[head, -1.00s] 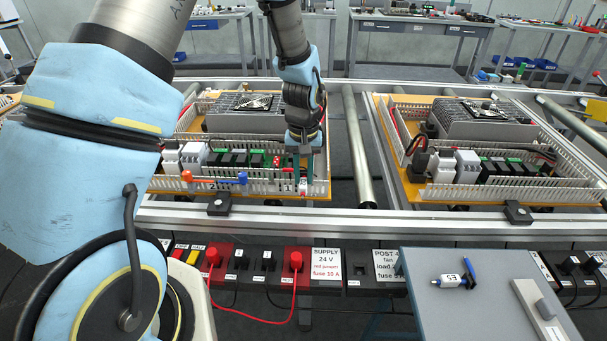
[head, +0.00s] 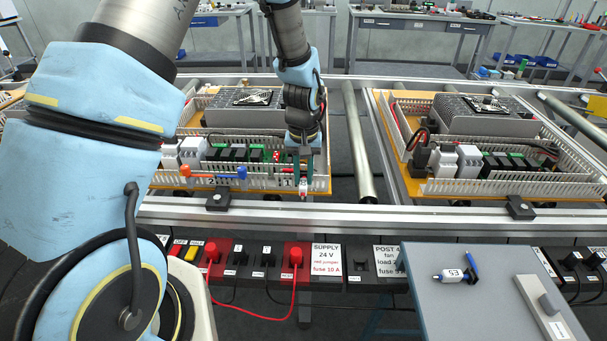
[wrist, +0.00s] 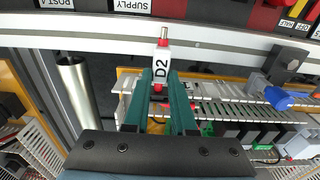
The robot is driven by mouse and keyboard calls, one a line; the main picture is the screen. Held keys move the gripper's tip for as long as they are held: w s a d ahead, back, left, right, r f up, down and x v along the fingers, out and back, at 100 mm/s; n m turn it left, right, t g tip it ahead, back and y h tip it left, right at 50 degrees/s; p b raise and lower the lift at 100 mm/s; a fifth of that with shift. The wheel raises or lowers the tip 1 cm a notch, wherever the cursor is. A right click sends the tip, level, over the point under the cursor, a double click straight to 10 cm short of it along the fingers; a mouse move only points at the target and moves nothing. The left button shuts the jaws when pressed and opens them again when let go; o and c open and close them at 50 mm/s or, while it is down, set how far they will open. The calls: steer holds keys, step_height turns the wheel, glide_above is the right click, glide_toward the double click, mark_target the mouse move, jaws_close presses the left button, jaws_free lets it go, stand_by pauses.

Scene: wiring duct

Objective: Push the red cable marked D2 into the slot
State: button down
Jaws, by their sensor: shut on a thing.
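The D2 cable end (wrist: 161,68) has a white sleeve marked D2, red parts and a bare metal tip. My gripper (wrist: 160,84) is shut on it, its green fingers on either side. In the wrist view the tip points to the top of the picture, toward the metal rail. In the head view my gripper (head: 304,176) is at the front right corner of the left board, with the cable end (head: 303,187) just at the duct's front wall. The slotted white wiring duct (wrist: 228,92) runs beside the fingers. I cannot tell whether the cable touches a slot.
A black clamp (head: 218,200) is on the rail. A second board (head: 405,190) stands right, past a roller (head: 356,140). A grey table (head: 430,300) is in front.

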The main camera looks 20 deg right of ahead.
mark_target(304, 180)
steer(key=shift+f+b, duration=1.15)
steer(key=shift+f, duration=0.7)
steer(key=c, duration=0.7)
jaws_free()
steer(key=shift+o, duration=0.2)
step_height(304, 180, up, 11)
steer(key=shift+s+a+f+b, duration=0.1)
steer(key=shift+s+b, duration=0.05)
steer(key=shift+b, duration=0.8)
steer(key=s+a+r+n, duration=0.1)
steer(key=a+r+n, duration=0.1)
steer(key=a, duration=1.3)
steer(key=s+a+r+n+t, duration=0.1)
steer(key=s+a+r, duration=0.1)
steer(key=a, duration=1.3)
steer(key=shift+s+n, duration=0.3)
steer(key=shift+n, duration=0.1)
